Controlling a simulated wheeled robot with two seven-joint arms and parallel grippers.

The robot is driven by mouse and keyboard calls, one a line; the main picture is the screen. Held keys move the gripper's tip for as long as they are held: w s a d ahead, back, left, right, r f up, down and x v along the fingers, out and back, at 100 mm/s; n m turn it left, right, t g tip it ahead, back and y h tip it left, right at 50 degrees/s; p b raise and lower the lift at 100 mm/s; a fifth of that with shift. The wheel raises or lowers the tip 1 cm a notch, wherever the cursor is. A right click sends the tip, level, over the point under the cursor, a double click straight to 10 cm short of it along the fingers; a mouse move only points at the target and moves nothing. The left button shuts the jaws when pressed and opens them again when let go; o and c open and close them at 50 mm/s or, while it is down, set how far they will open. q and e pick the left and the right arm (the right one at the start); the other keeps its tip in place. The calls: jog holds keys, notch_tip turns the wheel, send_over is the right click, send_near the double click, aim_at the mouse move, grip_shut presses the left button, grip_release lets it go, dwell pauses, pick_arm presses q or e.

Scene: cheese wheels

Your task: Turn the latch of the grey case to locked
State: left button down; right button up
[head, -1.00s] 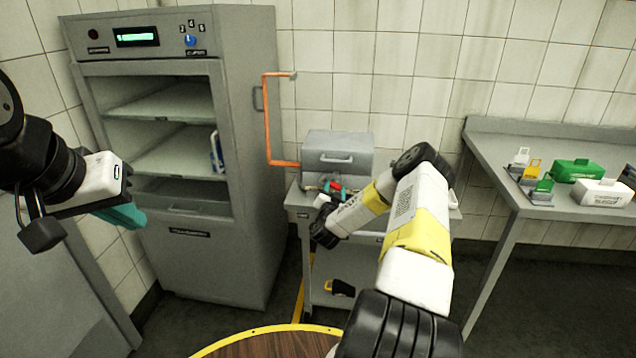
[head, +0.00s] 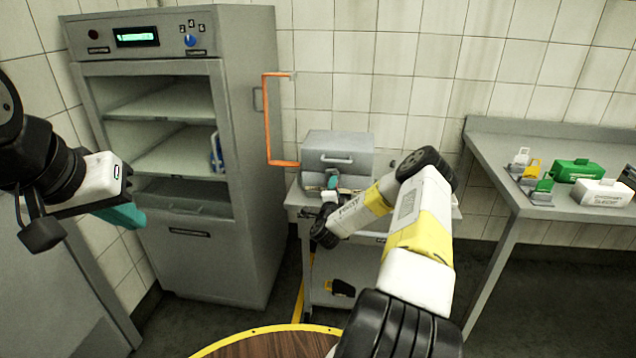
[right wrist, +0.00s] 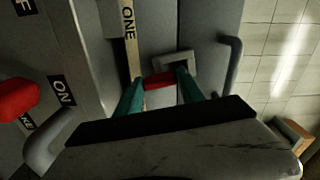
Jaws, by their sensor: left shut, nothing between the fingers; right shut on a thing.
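The grey case (head: 338,150) with a handle on its front stands on a grey cart (head: 298,196) against the tiled wall. In the right wrist view a small red latch piece (right wrist: 159,80) sits by a square grey plate (right wrist: 178,62). My right gripper (right wrist: 160,88) is shut on this red piece, with a teal finger on each side. In the head view my right gripper (head: 333,182) is at the case's front, and my arm partly covers the cart. My left gripper (head: 125,216) is shut and empty at the left, far from the case.
A large grey cabinet (head: 262,190) with shelves stands left of the cart. An orange pipe (head: 267,120) runs down the wall. A red knob (right wrist: 15,100) by an ON label shows in the wrist view. A side table (head: 490,150) at right holds green and white boxes.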

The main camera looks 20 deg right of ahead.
jog(key=shift+a+f+m, duration=0.1)
jog(key=shift+m, duration=0.9)
jog(key=o, duration=1.4)
jog(key=shift+c, duration=0.2)
jog(key=v, duration=0.7)
jog(key=shift+s, duration=0.35)
jog(key=shift+a, duration=0.2)
